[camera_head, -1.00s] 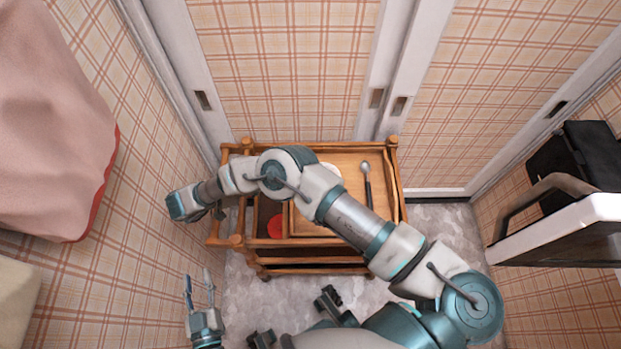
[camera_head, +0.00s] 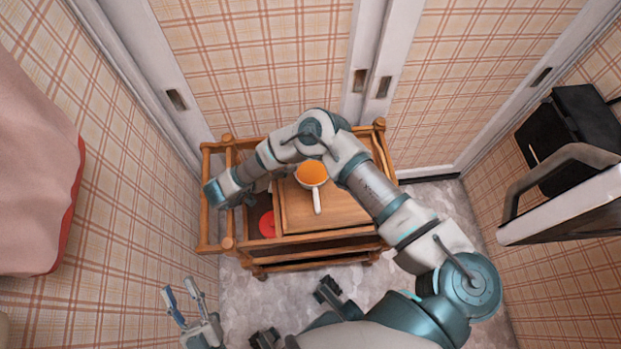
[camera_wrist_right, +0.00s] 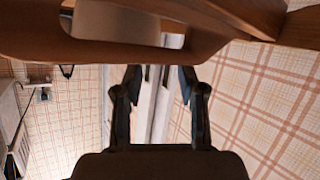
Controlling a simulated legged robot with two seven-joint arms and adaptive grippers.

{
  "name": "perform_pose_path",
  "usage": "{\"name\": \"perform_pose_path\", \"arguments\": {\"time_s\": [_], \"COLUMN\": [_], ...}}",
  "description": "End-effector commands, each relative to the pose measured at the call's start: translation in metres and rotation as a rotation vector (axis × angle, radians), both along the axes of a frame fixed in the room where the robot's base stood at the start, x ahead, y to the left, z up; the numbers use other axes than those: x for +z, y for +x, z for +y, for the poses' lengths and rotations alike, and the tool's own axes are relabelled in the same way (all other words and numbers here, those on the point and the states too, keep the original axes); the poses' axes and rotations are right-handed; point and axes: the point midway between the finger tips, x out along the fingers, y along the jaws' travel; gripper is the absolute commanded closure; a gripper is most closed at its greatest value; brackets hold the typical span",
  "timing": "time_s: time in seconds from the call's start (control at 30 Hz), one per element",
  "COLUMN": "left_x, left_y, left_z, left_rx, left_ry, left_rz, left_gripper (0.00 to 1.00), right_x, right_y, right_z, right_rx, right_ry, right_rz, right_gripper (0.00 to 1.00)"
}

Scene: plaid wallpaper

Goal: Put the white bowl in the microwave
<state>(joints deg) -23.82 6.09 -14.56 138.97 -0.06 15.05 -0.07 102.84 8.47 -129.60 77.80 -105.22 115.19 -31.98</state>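I cannot make out a separate white bowl in either view. A round vessel with orange inside, a pale rim and a white handle (camera_head: 311,174) sits on the cart's wooden top. The black microwave (camera_head: 585,125) is at the right, with its pale door (camera_head: 565,208) swung open. My right arm arches over the cart, its wrist at the left side; in the right wrist view my right gripper (camera_wrist_right: 160,76) is open and empty, near a curved wooden frame. My left gripper (camera_head: 180,288) is open and empty at lower left, away from the cart.
The wooden cart (camera_head: 340,235) has raised rails and posts. A red round item (camera_head: 267,223) lies in its left part. A pink cloth-like thing (camera_head: 35,170) is at far left. Plaid walls and pale sliding panels enclose the space; grey floor shows in front.

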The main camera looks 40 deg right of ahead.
Motion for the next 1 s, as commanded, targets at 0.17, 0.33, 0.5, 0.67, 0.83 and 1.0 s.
{"name": "perform_pose_path", "arguments": {"time_s": [0.17,0.33,0.5,0.67,0.83,1.0], "left_x": [0.008,0.015,0.016,0.015,0.014,0.014], "left_y": [-0.008,-0.013,-0.013,-0.011,-0.011,-0.011], "left_z": [0.000,0.002,0.002,0.002,0.002,0.002], "left_rx": [0.002,0.003,0.003,0.003,0.003,0.003], "left_ry": [-0.033,-0.049,-0.049,-0.048,-0.048,-0.048], "left_rz": [-0.099,-0.143,-0.146,-0.142,-0.142,-0.142], "left_gripper": [0.60,0.60,0.60,0.60,0.60,0.60], "right_x": [-0.016,-0.018,-0.017,-0.016,-0.016,-0.016], "right_y": [-0.006,-0.005,-0.005,-0.005,-0.005,-0.005], "right_z": [-0.029,-0.041,-0.041,-0.040,-0.040,-0.040], "right_rx": [-0.003,-0.002,-0.001,-0.001,-0.001,-0.001], "right_ry": [0.003,0.000,0.000,0.000,0.001,0.000], "right_rz": [0.010,0.007,0.004,0.003,0.004,0.004], "right_gripper": [0.61,0.61,0.61,0.93,1.00,1.00]}}
